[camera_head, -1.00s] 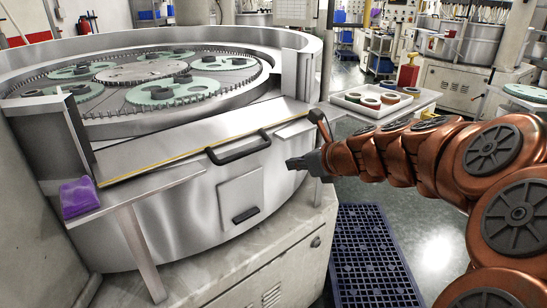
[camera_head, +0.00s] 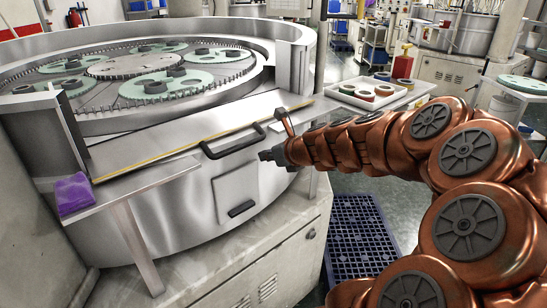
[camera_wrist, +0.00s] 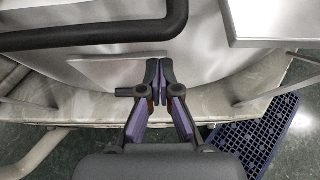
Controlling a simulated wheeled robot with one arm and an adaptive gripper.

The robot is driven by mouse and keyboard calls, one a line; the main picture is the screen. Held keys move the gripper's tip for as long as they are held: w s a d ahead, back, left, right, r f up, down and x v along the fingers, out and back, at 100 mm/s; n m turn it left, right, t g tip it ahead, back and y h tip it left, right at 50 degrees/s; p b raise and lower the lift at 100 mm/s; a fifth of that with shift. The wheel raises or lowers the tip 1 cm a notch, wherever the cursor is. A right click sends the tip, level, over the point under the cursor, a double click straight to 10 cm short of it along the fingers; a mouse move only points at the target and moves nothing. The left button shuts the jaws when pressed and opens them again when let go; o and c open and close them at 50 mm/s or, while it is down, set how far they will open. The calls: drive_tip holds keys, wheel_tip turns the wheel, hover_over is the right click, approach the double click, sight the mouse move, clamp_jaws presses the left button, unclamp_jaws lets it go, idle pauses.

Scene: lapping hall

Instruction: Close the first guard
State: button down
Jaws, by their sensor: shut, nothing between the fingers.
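The guard (camera_head: 160,140) is a flat metal panel with a yellow edge strip, lying folded down at the front of the round lapping machine (camera_head: 285,50). Its black handle (camera_head: 236,146) sticks out at the front edge; the handle also shows across the top of the wrist view (camera_wrist: 90,36). My gripper (camera_head: 266,155) is just right of the handle and a little below it, apart from it. In the wrist view my gripper (camera_wrist: 158,82) has its fingertips together with nothing between them. The opening above the guard leaves the geared plate and green carriers (camera_head: 160,88) exposed.
A white tray (camera_head: 345,96) with several rings stands on a side table at right. A blue grid mat (camera_head: 358,240) lies on the floor. A lower hatch (camera_head: 237,195) with a small handle sits below.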

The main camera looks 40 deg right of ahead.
drive_tip(key=shift+w+r, duration=0.2)
drive_tip(key=shift+r, duration=1.25)
